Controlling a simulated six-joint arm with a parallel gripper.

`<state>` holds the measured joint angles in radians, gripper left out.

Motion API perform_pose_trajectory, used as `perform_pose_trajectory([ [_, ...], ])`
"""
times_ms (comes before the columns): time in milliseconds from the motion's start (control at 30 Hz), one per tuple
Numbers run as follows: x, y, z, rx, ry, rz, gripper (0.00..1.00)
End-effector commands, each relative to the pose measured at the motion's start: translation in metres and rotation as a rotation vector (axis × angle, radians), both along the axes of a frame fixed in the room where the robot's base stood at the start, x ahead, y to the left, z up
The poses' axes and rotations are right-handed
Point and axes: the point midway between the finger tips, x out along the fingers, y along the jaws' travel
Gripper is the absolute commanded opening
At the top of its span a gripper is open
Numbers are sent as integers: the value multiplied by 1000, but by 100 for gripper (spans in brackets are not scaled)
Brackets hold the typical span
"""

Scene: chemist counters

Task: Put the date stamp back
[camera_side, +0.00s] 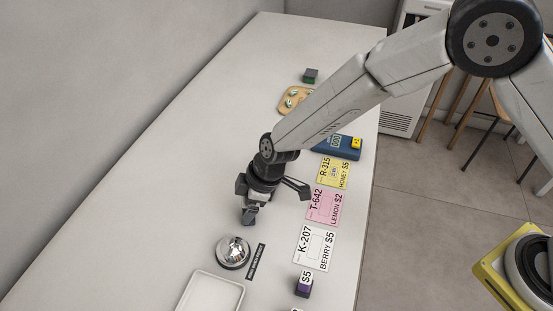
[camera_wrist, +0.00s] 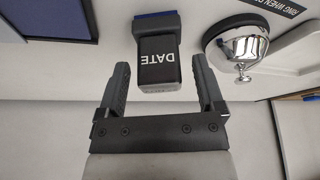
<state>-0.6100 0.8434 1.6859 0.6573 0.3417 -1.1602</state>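The date stamp (camera_wrist: 157,62) shows in the wrist view as a black block lettered DATE, with a blue part at its far end. My gripper (camera_wrist: 160,75) is open, one finger on each side of the stamp's near end in the picture, with visible gaps. I cannot tell whether the stamp is between the fingers or just below them. In the side view my gripper (camera_side: 250,206) points down low over the counter, and it largely hides the stamp.
A silver bell (camera_side: 233,251) with a black sign (camera_side: 255,262) stands close by, toward the bottom of the side view. A white tray (camera_side: 238,290) lies beyond it. Price cards (camera_side: 322,206) line the right side. A dark blue panel (camera_wrist: 50,18) shows in the wrist view. The counter's left side is clear.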

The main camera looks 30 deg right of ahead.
Motion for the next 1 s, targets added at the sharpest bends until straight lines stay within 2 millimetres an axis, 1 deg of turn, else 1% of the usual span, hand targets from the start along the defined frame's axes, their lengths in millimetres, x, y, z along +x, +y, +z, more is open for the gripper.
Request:
perform_pose_trajectory([
  [333,0,0,1,1,0,0,88],
  [567,0,-2,10,1,0,0,88],
  [767,-3,-9,27,1,-2,-2,88],
  [1000,-8,-19,54,2,-1,-1,88],
])
